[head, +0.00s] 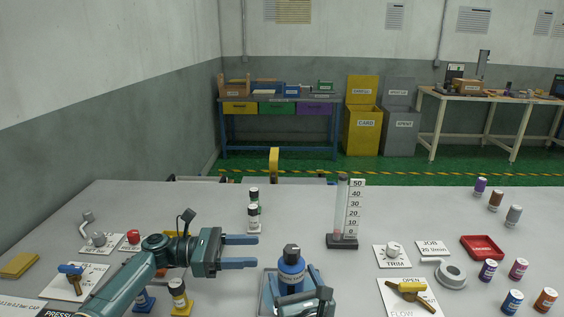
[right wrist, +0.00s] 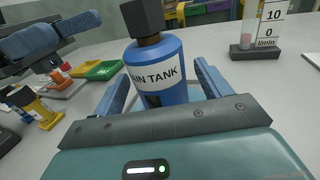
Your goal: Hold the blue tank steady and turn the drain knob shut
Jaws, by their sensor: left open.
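The blue tank (head: 291,277) stands upright at the front middle of the table, with a dark knob (head: 292,250) on top. In the right wrist view the tank (right wrist: 160,72) carries a white label ending in "TANK", and its dark knob (right wrist: 143,16) is above. My right gripper (right wrist: 158,72) has one finger on each side of the tank body; whether both fingers press on it I cannot tell. My left gripper (head: 252,251) is open and empty, to the left of the knob and apart from it, with its fingers pointing right.
Small bottles (head: 253,212) stand behind my left gripper. A flow gauge (head: 342,240) stands behind the tank to the right. A trim dial (head: 393,250) and a yellow flow valve (head: 410,288) lie right. A blue-handled valve (head: 72,270) is left.

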